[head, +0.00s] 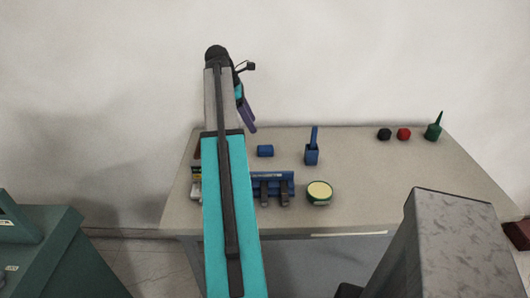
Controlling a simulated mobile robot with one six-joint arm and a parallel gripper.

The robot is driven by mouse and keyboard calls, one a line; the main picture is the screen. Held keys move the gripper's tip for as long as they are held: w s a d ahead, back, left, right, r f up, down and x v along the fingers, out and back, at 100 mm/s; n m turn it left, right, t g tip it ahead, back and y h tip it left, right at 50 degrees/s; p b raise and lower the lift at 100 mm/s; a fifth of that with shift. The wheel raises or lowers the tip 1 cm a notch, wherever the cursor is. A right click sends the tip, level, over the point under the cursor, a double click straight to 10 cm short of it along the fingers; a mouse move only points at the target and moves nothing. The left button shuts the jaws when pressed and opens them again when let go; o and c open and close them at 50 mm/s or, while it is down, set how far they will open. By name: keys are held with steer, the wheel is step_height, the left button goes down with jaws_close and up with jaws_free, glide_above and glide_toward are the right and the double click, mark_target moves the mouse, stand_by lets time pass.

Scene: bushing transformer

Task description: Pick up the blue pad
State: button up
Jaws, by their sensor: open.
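A small blue block that looks like the blue pad (265,151) lies flat near the back of the grey table (360,160). My gripper (249,118) hangs above the back left part of the table, fingers pointing down. It is above and slightly left of the pad, apart from it, and holds nothing that I can see. It is seen from the side and small, so the gap between the fingers is hard to make out.
A blue container with an upright handle (311,153) stands right of the pad. A blue rack with dark clips (272,186) and a round yellow-topped tin (319,192) stand in front. Black (384,134) and red (404,134) pieces and a green bottle (433,130) stand at back right.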

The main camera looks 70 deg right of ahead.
steer(key=p, duration=0.1)
glide_above(265, 147)
steer(key=w+a, duration=0.1)
steer(key=w, duration=0.1)
steer(key=f, duration=0.7)
steer(key=shift+a+f, duration=0.2)
steer(key=shift+s+f, duration=0.1)
steer(key=shift+f, duration=0.05)
steer(key=shift+p+x, duration=1)
steer(key=shift+x, duration=1.6)
steer(key=c, duration=1.1)
